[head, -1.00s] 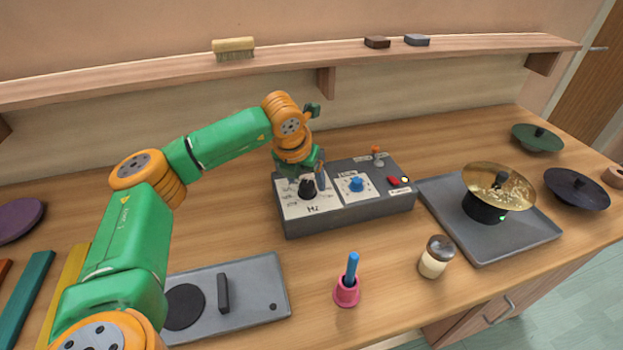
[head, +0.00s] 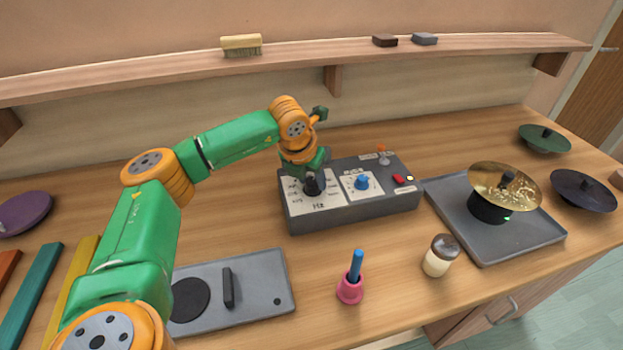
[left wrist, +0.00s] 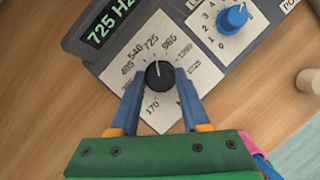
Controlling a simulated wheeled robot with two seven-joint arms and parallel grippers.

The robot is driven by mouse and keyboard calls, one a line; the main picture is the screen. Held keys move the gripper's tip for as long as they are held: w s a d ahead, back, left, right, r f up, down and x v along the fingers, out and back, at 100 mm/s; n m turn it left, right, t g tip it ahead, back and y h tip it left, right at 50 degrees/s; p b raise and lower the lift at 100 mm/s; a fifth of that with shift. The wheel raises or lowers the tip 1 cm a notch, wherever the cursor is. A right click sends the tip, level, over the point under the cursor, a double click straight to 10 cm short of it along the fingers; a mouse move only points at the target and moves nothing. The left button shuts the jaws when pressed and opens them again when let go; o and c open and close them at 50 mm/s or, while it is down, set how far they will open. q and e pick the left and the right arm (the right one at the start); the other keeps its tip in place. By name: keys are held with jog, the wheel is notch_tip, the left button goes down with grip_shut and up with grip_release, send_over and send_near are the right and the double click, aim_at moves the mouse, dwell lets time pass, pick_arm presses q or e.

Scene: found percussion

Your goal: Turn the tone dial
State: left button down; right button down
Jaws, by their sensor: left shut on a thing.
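The tone dial is a black round knob (left wrist: 159,74) on a white panel with printed numbers on the grey tone box (head: 350,212). In the left wrist view its white pointer line aims near 725, and the green display (left wrist: 110,22) reads 725 Hz. My left gripper (left wrist: 157,80) has its two blue fingers on opposite sides of the knob, shut on it. In the head view the same gripper (head: 314,178) comes down on the box's left part and partly hides the dial. My right gripper is not in view.
A blue level knob (head: 362,182), a red button (head: 398,178) and a small orange-tipped switch (head: 382,149) share the box. To the right is a grey tray (head: 470,238) with a brass cymbal (head: 505,190). A pink cup (head: 349,290) and a jar (head: 438,258) stand in front.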

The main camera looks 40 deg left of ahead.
pick_arm(q)
jog(key=shift+a+r+m+h, duration=0.1)
jog(key=shift+m+h, duration=0.35)
jog(key=shift+m, duration=0.8)
jog(key=shift+a+m+h, duration=0.1)
jog(key=shift+m+h, duration=0.35)
jog(key=shift+m, duration=0.8)
jog(key=shift+c, duration=1.9)
grip_release()
jog(key=b+v, duration=0.1)
jog(key=v, duration=0.6)
